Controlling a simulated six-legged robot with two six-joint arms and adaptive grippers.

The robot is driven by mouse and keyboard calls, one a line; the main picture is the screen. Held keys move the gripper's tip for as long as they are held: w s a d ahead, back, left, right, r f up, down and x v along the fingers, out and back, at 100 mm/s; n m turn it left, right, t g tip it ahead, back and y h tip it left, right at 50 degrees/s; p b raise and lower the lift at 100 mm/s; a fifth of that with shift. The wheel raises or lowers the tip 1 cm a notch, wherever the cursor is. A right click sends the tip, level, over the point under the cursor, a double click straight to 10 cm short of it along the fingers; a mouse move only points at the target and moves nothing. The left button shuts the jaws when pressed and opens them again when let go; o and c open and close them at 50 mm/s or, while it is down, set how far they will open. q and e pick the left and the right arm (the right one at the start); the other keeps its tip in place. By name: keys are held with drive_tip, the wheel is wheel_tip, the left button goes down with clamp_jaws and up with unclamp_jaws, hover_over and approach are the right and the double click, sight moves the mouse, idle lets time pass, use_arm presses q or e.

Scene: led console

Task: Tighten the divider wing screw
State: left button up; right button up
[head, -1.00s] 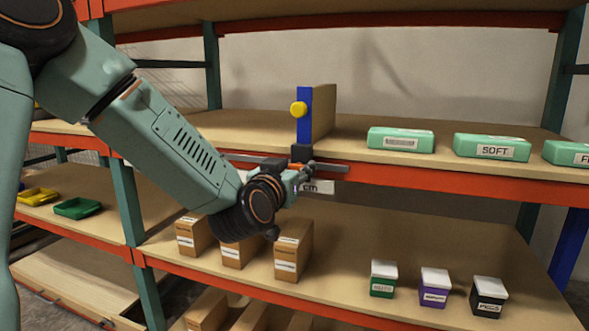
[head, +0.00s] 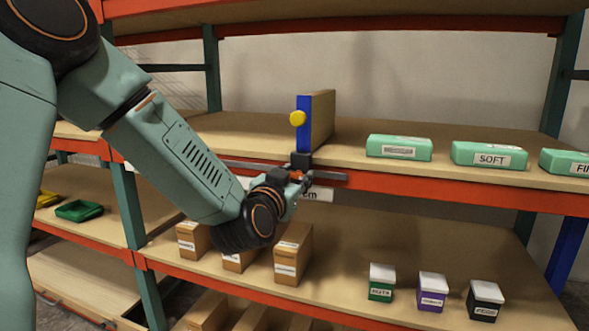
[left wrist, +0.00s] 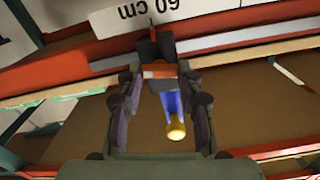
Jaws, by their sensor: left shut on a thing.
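The divider (head: 322,118) stands upright on the middle shelf, with a blue front edge and a yellow knob (head: 298,118). Its black clamp (head: 301,160) sits at the shelf's front edge. My left gripper (head: 302,179) is at the clamp, just below it. In the left wrist view, my left gripper (left wrist: 160,84) has its two fingers on either side of a small orange-red wing screw (left wrist: 160,71) under the clamp (left wrist: 155,45), and is shut on it. The fingers partly hide the screw in the head view. My right gripper is not in view.
A grey rail (head: 330,175) runs along the orange shelf beam, with a 60 cm label (left wrist: 122,14) beside the clamp. Green packs (head: 399,148) lie right of the divider. Cardboard boxes (head: 293,255) and small lidded tubs (head: 432,290) stand on the shelf below.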

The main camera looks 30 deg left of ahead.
use_arm(q)
drive_tip(key=m+p, duration=0.9)
drive_tip(key=p, duration=0.1)
drive_tip(key=shift+d, duration=0.2)
drive_tip(key=m+p, duration=0.3)
drive_tip(key=p, duration=0.1)
drive_tip(key=m+p, duration=0.3)
drive_tip(key=p, duration=0.1)
drive_tip(key=m+p, duration=0.3)
drive_tip(key=m, duration=0.1)
drive_tip(key=shift+f+p, duration=0.35)
drive_tip(key=shift+p, duration=0.05)
drive_tip(key=shift+f+m+p, duration=0.15)
drive_tip(key=shift+m+p, duration=0.75)
drive_tip(key=shift+m, duration=0.15)
drive_tip(key=shift+f+m+p, duration=0.15)
drive_tip(key=shift+m+p, duration=0.7)
drive_tip(key=shift+m, duration=0.2)
drive_tip(key=shift+f, duration=0.1)
drive_tip(key=o, duration=1.2)
drive_tip(key=shift+s+r, duration=0.15)
drive_tip(key=shift+r, duration=0.15)
drive_tip(key=shift+w, duration=0.2)
